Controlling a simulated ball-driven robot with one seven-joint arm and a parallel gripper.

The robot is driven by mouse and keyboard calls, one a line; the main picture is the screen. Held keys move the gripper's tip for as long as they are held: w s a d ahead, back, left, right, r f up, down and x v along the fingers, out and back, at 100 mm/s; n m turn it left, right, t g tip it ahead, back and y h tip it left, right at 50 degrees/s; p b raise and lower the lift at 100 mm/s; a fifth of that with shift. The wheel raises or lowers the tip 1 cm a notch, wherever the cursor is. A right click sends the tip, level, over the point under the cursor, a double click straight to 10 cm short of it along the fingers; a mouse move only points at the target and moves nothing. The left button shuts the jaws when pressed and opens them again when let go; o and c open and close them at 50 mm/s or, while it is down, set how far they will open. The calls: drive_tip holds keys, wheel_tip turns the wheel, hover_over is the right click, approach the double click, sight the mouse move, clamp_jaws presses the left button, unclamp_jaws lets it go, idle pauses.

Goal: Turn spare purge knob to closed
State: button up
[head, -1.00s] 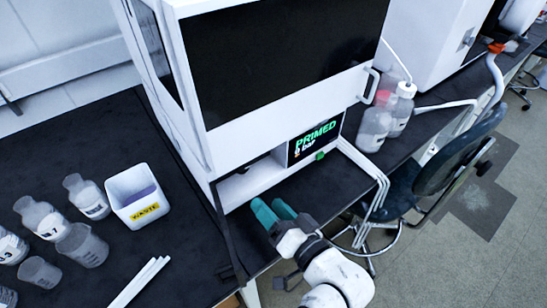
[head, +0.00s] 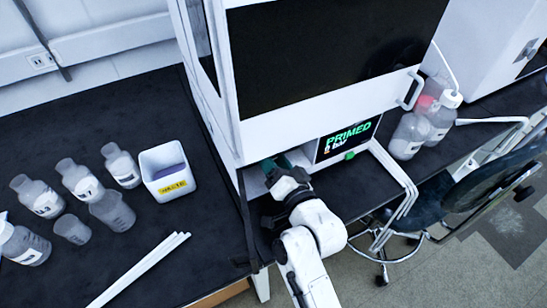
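The white chromatography stack (head: 300,120) stands on the dark bench with a wide black front panel. Its lower display (head: 349,136) reads "PRIMED" in green, with smaller text reading "0 bar" or similar. A small green part (head: 350,156) sits just below the display. My gripper (head: 275,162), with teal fingers, reaches into the recess left of the display. The wrist covers most of the fingers, so I cannot tell whether they are open or shut, or touch anything. I cannot make out the spare purge knob; that part of the recess is hidden behind my gripper.
A white waste tub (head: 168,172) and several clear bottles (head: 82,180) stand on the left bench, with white rods (head: 140,270) in front. Bottles (head: 410,135) and white tubes (head: 397,180) are right of the stack. A chair (head: 470,200) stands at the right.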

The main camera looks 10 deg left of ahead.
drive_tip(key=c, duration=1)
drive_tip(key=shift+c, duration=0.2)
drive_tip(key=shift+f, duration=0.1)
drive_tip(key=n+b, duration=0.3)
drive_tip(key=shift+f+n, duration=0.1)
drive_tip(key=shift+n, duration=0.3)
drive_tip(key=n+b, duration=0.3)
drive_tip(key=n, duration=0.2)
drive_tip(key=shift+a+n+b, duration=0.1)
drive_tip(key=shift+n+b, duration=0.2)
drive_tip(key=shift+b, duration=0.05)
drive_tip(key=n+b, duration=0.2)
drive_tip(key=n, duration=0.2)
drive_tip(key=shift+a+n+b, duration=0.1)
drive_tip(key=shift+n+b, duration=0.95)
drive_tip(key=shift+n, duration=1.25)
drive_tip(key=shift+s, duration=0.1)
